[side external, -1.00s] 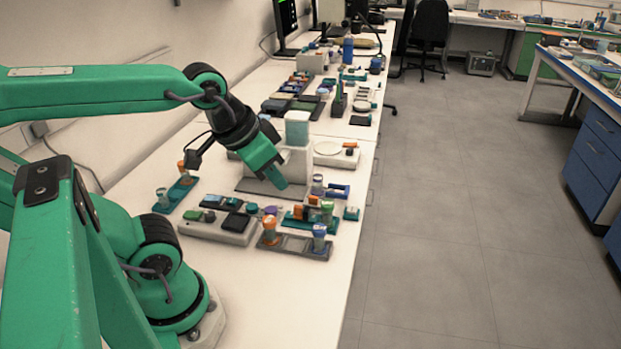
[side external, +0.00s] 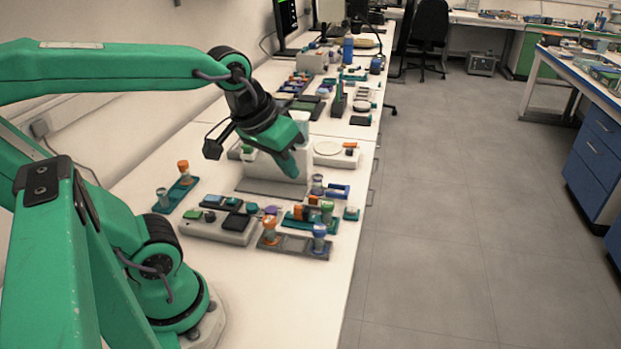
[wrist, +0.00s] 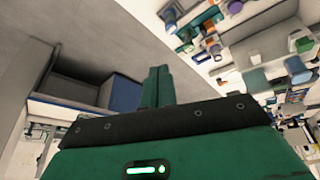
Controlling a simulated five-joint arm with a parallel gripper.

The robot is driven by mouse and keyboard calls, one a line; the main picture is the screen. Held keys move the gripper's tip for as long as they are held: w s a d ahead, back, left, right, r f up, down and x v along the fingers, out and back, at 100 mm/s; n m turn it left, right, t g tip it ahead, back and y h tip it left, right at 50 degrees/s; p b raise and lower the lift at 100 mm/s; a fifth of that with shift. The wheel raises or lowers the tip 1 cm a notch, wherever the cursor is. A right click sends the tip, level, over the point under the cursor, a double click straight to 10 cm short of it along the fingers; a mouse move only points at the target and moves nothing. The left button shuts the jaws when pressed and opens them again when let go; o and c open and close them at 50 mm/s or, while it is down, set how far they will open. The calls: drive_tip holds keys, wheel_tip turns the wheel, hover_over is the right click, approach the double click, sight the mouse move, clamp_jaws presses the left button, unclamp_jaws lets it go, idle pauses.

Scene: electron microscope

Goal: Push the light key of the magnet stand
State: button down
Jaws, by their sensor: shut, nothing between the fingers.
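My gripper (side external: 291,168) is shut and empty, pointing down in the side view, and it overlaps a white stand (side external: 262,166) on a dark flat base (side external: 256,187). Its closed green fingers (wrist: 157,86) also show in the wrist view. The stand's top is largely covered by my gripper. In front of it lies a low white box (side external: 205,231) with a dark square pad and small coloured pieces on top. I cannot tell which of these is the magnet stand, and I cannot make out a light key. Whether the fingertips touch the stand is unclear.
Near the box are a grey rack (side external: 296,243) with orange and blue vials, and a teal tray (side external: 178,194) with an orange-capped vial. A white dish (side external: 328,147) lies behind right. More bench items stand farther back. The floor (side external: 440,230) is open to the right.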

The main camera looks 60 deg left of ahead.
drive_tip(key=w+a+n+g, duration=0.1)
drive_tip(key=w+n, duration=0.5)
drive_tip(key=n+g, duration=0.4)
drive_tip(key=n, duration=1.4)
hover_over(352, 209)
wheel_tip(352, 209, down, 9)
drive_tip(key=shift+f, duration=0.15)
drive_tip(key=shift+f, duration=0.1)
wheel_tip(352, 209, down, 14)
drive_tip(key=shift+r, duration=0.1)
